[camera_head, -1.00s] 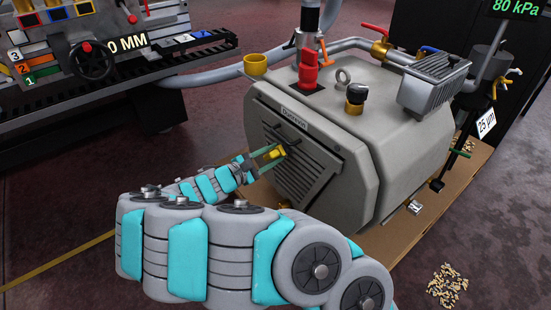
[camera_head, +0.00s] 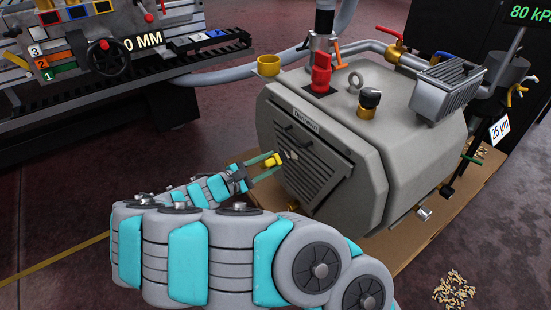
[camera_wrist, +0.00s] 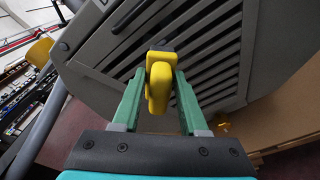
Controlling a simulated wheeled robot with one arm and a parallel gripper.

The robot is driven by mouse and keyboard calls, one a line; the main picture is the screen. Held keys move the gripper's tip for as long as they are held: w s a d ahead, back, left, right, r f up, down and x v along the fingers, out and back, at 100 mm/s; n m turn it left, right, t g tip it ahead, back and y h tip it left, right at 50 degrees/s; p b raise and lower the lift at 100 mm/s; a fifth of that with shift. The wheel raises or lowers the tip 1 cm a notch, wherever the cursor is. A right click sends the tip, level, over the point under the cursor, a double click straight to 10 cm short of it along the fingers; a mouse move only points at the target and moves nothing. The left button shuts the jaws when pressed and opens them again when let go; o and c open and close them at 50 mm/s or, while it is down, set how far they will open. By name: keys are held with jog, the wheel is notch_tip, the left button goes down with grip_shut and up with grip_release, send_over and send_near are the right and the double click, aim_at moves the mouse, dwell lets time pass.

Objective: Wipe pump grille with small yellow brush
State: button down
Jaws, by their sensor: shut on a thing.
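My gripper (camera_head: 266,168) is shut on the small yellow brush (camera_wrist: 160,82), whose yellow body sits between the two green fingers in the wrist view. In the head view the brush (camera_head: 272,160) shows as a small yellow piece at the fingertips, with its head toward the pump. The pump grille (camera_head: 305,162) is a slatted dark panel on the pump's front face. It also fills much of the wrist view (camera_wrist: 205,62), ahead of the brush. The brush appears a little apart from the slats in the head view. Its bristles are hidden from me.
A pile of small pellets (camera_head: 454,290) lies on the floor at right. A bench with a handwheel (camera_head: 109,57) is at back left.

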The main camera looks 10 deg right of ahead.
jog(key=shift+s+a, duration=0.1)
jog(key=shift+a, duration=0.2)
jog(key=shift+p+v, duration=0.3)
jog(key=shift+v, duration=1.2)
jog(key=shift+f, duration=0.1)
